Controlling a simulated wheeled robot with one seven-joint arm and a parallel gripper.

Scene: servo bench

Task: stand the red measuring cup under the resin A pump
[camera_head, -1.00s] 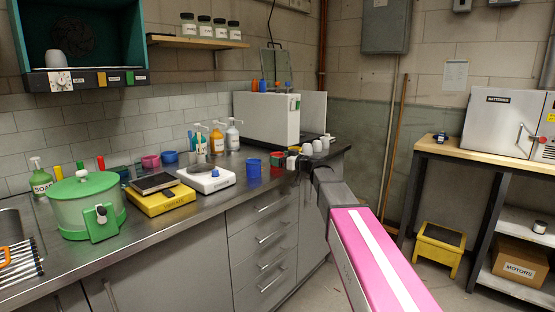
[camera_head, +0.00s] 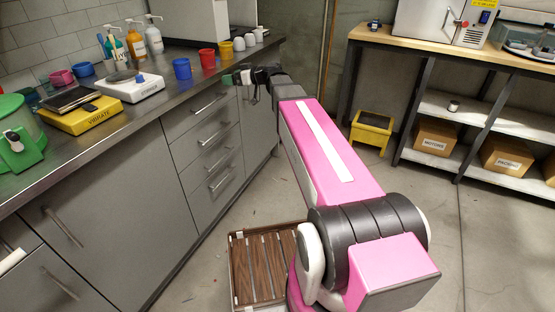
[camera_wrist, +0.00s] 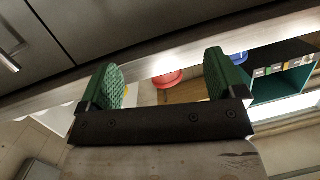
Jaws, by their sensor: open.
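The red measuring cup (camera_head: 208,59) stands upright near the counter's front edge, between a blue cup (camera_head: 182,68) and a yellow cup (camera_head: 225,50). My gripper (camera_head: 243,80) is open and empty, just off the counter front, to the right of and below the red cup in the head view. In the wrist view my gripper (camera_wrist: 163,75) shows two green pads wide apart, with a red rounded thing (camera_wrist: 168,79), likely the red cup, beyond them. Pump bottles stand at the back: a green-toned one (camera_head: 115,45), an orange one (camera_head: 135,43) and a white one (camera_head: 154,38). Their labels are unreadable.
A white scale (camera_head: 130,88) and a yellow vibrating plate (camera_head: 80,116) sit on the counter left of the cups. White cups (camera_head: 239,44) stand to the right. The counter's front edge (camera_wrist: 150,66) crosses the wrist view.

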